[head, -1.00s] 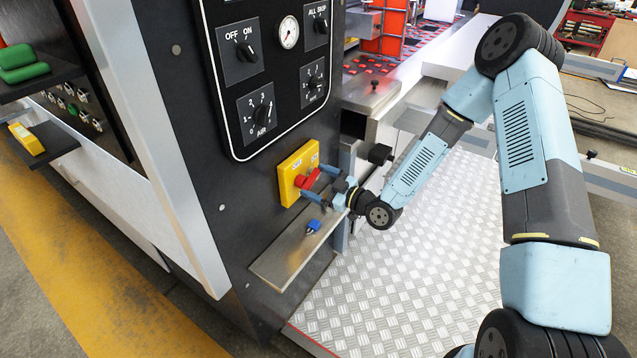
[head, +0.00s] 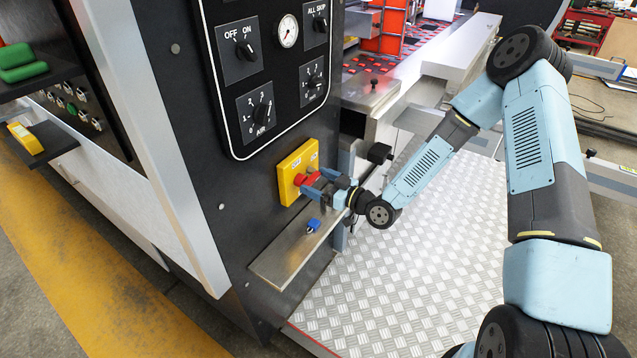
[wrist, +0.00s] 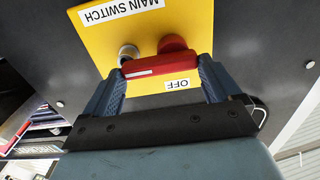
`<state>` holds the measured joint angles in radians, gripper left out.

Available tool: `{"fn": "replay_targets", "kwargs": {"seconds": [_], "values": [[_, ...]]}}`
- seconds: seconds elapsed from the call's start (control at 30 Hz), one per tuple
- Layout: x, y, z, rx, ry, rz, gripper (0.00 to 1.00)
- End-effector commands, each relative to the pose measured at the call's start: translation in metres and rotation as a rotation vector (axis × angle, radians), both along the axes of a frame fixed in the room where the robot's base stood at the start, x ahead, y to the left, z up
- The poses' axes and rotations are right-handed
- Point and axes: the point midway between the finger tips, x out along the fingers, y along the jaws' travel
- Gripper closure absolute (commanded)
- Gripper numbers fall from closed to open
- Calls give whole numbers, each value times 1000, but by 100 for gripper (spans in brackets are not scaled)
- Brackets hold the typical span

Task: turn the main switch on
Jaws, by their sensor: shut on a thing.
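The main switch is a yellow box (head: 290,183) on the dark machine panel, with a red handle (head: 302,178) on its front. My gripper (head: 314,184) is at the handle. In the wrist view the red handle (wrist: 150,66) lies as a bar across the space between my two fingers and is held by them. Behind it show a red round knob (wrist: 172,43) and a silver round part (wrist: 128,52) on the yellow plate (wrist: 150,28). A MAIN SWITCH label (wrist: 122,10) and an OFF label (wrist: 178,84) appear upside down. The handle's exact angle is hard to tell.
A metal shelf (head: 285,253) juts out just below the switch, with a blue padlock (head: 313,225) on it. Above is a black panel of dials, including the AIR dial (head: 261,112).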

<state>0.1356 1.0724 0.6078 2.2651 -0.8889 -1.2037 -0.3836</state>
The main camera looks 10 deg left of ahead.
Motion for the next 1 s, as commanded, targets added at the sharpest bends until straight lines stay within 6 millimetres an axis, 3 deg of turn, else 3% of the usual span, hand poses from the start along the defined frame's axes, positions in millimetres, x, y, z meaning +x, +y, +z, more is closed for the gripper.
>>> {"fn": "replay_targets", "kwargs": {"seconds": [0.03, 0.07, 0.17, 0.4, 0.57, 1.0], "values": [[1, -1, 0, 0, 1, -3, 40], [1, -1, 0, 0, 1, -3, 8], [1, -1, 0, 0, 0, -3, 0], [0, -1, 0, 0, 0, -2, 0], [-4, -13, 0, -1, 0, -2, 0], [-35, -90, -1, -1, 1, -4, 0]]}}
